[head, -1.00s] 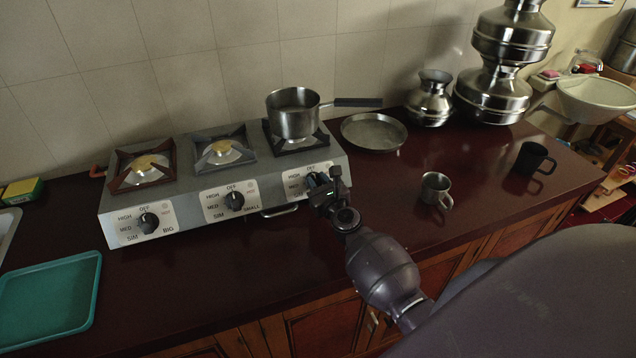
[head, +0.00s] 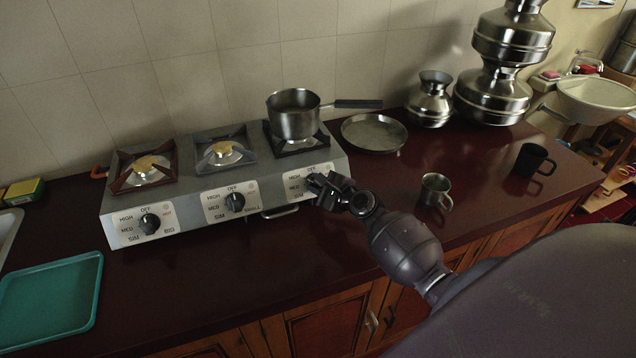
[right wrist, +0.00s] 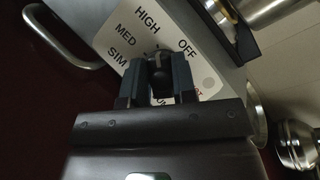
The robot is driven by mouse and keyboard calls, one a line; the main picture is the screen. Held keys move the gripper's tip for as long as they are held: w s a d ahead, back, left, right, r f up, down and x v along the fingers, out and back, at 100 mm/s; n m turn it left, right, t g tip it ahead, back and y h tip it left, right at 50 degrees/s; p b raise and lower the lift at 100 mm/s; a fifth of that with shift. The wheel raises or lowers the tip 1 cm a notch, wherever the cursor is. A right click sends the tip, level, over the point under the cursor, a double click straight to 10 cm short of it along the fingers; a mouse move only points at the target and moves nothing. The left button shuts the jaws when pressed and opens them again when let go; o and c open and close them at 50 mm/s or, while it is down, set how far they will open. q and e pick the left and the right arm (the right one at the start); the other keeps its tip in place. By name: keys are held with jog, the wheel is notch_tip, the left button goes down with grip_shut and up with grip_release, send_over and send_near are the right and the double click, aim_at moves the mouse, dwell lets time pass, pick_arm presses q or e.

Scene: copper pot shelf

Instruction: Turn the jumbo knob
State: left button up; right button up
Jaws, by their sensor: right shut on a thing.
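A grey three-burner stove (head: 190,223) stands against the wall with a row of black knobs on its front. The left knob (head: 150,223) is labelled BIG and the middle knob (head: 235,201) SMALL. My right gripper (head: 317,183) is at the right-hand panel and covers its knob in the head view. In the right wrist view the two fingers (right wrist: 159,82) are closed around that black knob (right wrist: 158,62). HIGH, MED, SIM and OFF show around it. Its size label is mostly hidden by the fingers, and its pointer direction is unclear. My left gripper is not in view.
A saucepan (head: 294,122) sits on the right burner, its handle pointing right. A metal plate (head: 374,132), a steel mug (head: 434,190) and a black mug (head: 531,160) stand to the right. A stove-front handle (head: 280,212) is near the gripper. A teal tray (head: 48,305) lies front left.

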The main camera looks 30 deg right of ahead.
jog(key=shift+n+g, duration=0.3)
jog(key=shift+n, duration=0.2)
jog(key=o, duration=0.9)
jog(key=shift+y, duration=0.3)
jog(key=v, duration=1)
jog(key=shift+s+r, duration=0.1)
jog(key=shift+s, duration=0.3)
